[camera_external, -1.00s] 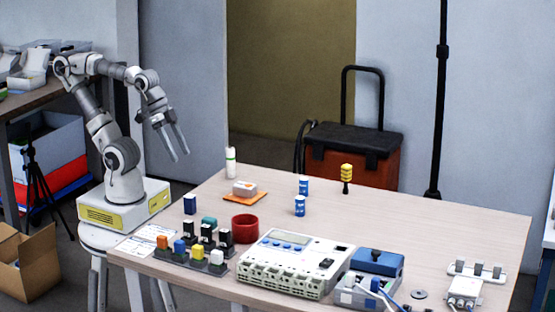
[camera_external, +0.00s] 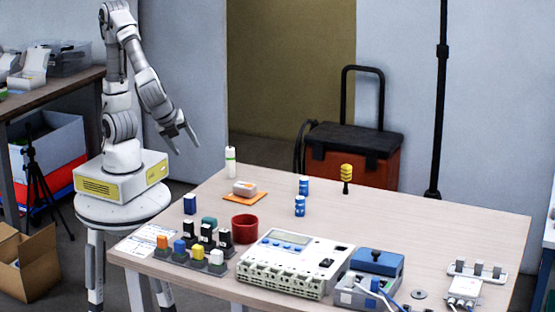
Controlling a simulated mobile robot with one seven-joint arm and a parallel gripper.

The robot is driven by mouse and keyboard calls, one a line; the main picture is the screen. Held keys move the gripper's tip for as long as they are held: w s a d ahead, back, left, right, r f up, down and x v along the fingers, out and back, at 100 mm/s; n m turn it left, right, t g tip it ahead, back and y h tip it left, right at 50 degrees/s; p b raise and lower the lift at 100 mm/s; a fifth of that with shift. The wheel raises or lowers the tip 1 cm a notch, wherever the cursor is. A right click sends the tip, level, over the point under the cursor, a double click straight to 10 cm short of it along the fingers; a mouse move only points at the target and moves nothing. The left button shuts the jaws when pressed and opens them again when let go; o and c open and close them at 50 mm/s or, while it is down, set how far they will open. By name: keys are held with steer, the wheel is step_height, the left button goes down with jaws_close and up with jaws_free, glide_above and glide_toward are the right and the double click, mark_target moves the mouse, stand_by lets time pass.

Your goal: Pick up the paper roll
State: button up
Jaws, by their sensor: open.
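A white upright cylinder with a green band (camera_external: 230,162) stands near the back left edge of the table; it looks most like the paper roll, though I cannot tell for certain. My gripper (camera_external: 187,149) is open and empty. It hangs in the air to the left of the cylinder, slightly higher in the picture, with its fingers pointing down and to the right. The gripper and the cylinder are apart.
A small box on an orange pad (camera_external: 245,190) lies close to the cylinder. Two blue cans (camera_external: 303,186) and a red ring-shaped container (camera_external: 245,228) stand nearby. Several small bottles (camera_external: 198,240) and a white device (camera_external: 295,262) fill the front. The table's right middle is clear.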

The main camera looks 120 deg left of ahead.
mark_target(231, 163)
steer(key=w+d+r+m+t+y+p, duration=0.25)
steer(key=w+d+m+t+y, duration=0.3)
steer(key=m, duration=0.65)
steer(key=shift+g, duration=0.25)
steer(key=b+x, duration=0.2)
steer(key=x, duration=0.9)
steer(key=shift+w+a+f+b, duration=0.1)
steer(key=shift+w+f+b, duration=0.1)
steer(key=shift+w+b, duration=0.1)
steer(key=shift+b+x, duration=1.1)
steer(key=shift+x, duration=1.95)
steer(key=shift+r, duration=0.2)
jaws_close()
